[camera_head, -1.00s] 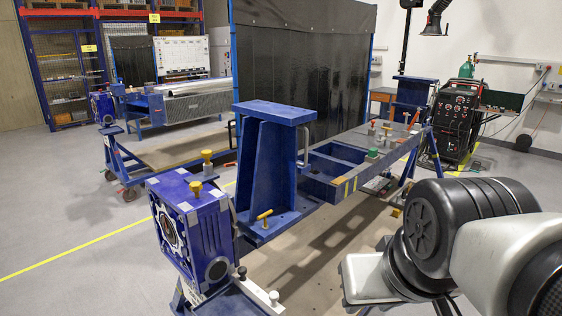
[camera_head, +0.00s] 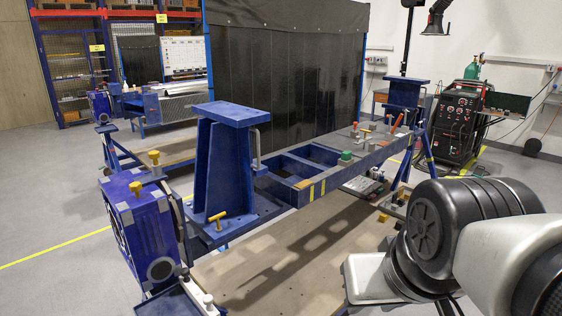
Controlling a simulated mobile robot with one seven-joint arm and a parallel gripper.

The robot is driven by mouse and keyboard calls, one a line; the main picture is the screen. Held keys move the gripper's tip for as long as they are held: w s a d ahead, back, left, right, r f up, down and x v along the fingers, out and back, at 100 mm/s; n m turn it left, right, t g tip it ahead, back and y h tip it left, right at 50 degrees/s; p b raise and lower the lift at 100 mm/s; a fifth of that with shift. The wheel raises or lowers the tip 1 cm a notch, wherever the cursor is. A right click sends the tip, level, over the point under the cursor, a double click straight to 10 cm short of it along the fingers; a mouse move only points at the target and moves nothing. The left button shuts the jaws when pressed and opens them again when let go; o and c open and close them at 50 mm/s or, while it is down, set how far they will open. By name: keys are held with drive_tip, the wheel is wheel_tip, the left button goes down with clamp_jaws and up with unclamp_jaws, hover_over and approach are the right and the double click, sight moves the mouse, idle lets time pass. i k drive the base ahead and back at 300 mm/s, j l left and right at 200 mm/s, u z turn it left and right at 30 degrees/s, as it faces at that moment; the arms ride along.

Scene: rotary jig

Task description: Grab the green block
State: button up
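A small green block (camera_head: 346,156) sits on the far part of the long blue jig frame (camera_head: 297,189), near several clamps. It is small in the picture, so its details are unclear. My arm shows at the lower right, with a black joint and white links. My gripper is not visible in this view, so its distance from the block cannot be seen.
A tall blue bracket (camera_head: 222,160) stands on the jig's near end, beside a blue gearbox-like unit (camera_head: 142,225). A wooden board (camera_head: 270,275) lies low under the frame. A black curtain (camera_head: 287,75) stands behind. A welding machine (camera_head: 459,122) stands back right.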

sight(346, 156)
drive_tip(key=i+l, duration=0.1)
drive_tip(key=l, duration=0.25)
drive_tip(key=i+l+u, duration=0.1)
drive_tip(key=l, duration=0.3)
drive_tip(key=i+l, duration=0.15)
drive_tip(key=l, duration=0.2)
drive_tip(key=i+l, duration=0.2)
drive_tip(key=l, duration=0.15)
drive_tip(key=i+l+u, duration=0.1)
drive_tip(key=l, duration=0.25)
drive_tip(key=i+l, duration=0.25)
drive_tip(key=i+l+u, duration=0.1)
drive_tip(key=l, duration=0.35)
drive_tip(key=i+l, duration=0.2)
drive_tip(key=l, duration=0.2)
drive_tip(key=i+l+u, duration=0.1)
drive_tip(key=l, duration=0.25)
drive_tip(key=i+l+u, duration=0.15)
drive_tip(key=i+l, duration=0.7)
drive_tip(key=i, duration=0.35)
